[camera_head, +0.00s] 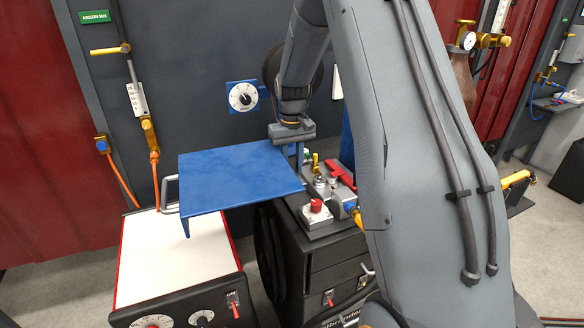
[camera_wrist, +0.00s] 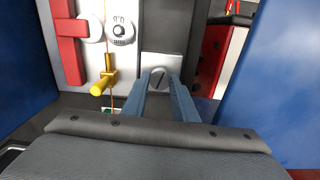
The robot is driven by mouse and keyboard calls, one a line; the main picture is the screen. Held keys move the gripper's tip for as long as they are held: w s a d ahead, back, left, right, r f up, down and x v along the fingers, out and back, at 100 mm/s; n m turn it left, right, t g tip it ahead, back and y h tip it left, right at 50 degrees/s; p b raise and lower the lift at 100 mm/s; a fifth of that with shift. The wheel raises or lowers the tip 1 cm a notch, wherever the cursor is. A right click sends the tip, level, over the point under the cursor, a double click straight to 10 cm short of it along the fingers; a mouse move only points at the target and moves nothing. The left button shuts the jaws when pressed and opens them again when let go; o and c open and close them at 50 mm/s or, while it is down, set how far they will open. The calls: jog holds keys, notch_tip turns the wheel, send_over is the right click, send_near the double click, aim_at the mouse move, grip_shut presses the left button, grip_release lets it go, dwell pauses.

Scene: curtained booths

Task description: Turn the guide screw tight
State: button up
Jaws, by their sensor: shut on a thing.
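The guide screw (camera_wrist: 160,76) looks like a round grey head with a dark slanted slot, set on a pale grey block in the wrist view. My gripper (camera_wrist: 160,86) has its two blue-grey fingers on either side of it, shut on the screw head. In the head view my gripper (camera_head: 298,152) points down just behind the right part of a raised blue panel (camera_head: 238,178). The screw itself cannot be made out in the head view; the panel and my arm hide much of that area.
A red button box (camera_head: 316,212) and small fittings sit on the dark machine (camera_head: 318,268). A white-topped unit (camera_head: 170,262) stands at left. A dial (camera_head: 242,96) is on the wall behind. The wrist view shows a yellow valve (camera_wrist: 104,82) and a knob (camera_wrist: 120,31) beyond the fingers.

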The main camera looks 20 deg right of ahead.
jog(key=o, duration=1)
jog(key=shift+o, duration=0.2)
jog(key=shift+r, duration=0.15)
notch_tip(320, 180, up, 8)
jog(key=b, duration=0.2)
jog(key=shift+f+b, duration=0.2)
jog(key=shift+b, duration=0.1)
jog(key=shift+r, duration=0.1)
